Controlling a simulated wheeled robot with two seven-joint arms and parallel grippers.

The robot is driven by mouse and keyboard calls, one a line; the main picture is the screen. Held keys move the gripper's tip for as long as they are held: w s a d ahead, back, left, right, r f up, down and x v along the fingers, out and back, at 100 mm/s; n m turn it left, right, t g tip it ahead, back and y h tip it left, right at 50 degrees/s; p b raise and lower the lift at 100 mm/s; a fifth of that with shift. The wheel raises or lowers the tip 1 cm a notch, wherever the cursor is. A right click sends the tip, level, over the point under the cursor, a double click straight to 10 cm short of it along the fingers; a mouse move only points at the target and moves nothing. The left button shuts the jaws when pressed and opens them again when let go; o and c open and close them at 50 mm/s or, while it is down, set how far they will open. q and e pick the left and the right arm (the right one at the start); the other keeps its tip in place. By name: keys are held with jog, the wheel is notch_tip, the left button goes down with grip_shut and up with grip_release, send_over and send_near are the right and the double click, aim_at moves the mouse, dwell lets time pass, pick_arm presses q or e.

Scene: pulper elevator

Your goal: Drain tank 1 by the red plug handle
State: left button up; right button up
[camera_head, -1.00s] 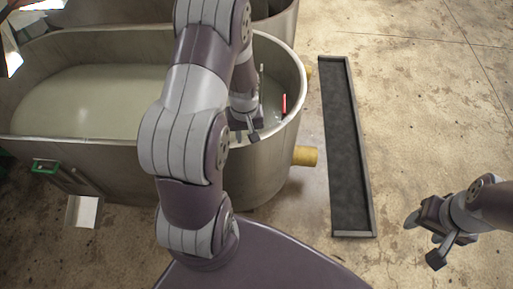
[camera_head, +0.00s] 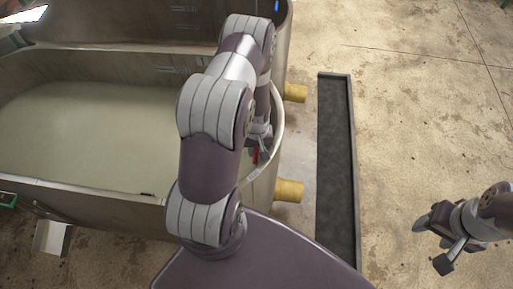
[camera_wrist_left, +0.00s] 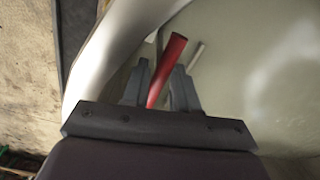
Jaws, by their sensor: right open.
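The near metal tank (camera_head: 95,202) holds cloudy pale liquid. A red plug handle (camera_head: 255,155) stands inside its right end, mostly hidden by my arm in the head view. In the left wrist view the red handle (camera_wrist_left: 169,65) runs slantwise between the two fingers of my left gripper (camera_wrist_left: 162,88). The fingers stand apart, with a gap visible on the right side of the handle. In the head view my left gripper (camera_head: 262,143) is at the tank's right end, inside the rim. My right gripper (camera_head: 432,243) is open and empty over the floor at the right.
A second tank (camera_head: 277,45) stands behind. Yellow outlet pipes (camera_head: 289,190) stick out from the tank ends. A long dark floor drain (camera_head: 335,150) lies to their right. The concrete floor (camera_head: 430,110) beyond is clear.

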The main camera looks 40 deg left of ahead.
pick_arm(q)
jog(key=shift+c, duration=0.2)
grip_shut()
notch_tip(320, 180, up, 8)
jog(key=p, duration=0.6)
jog(key=shift+r, duration=0.2)
jog(key=shift+f, duration=0.15)
jog(key=shift+s, duration=0.1)
jog(key=shift+o, duration=0.2)
grip_release()
notch_tip(320, 180, up, 13)
jog(key=shift+f+b, duration=0.15)
jog(key=shift+b, duration=0.2)
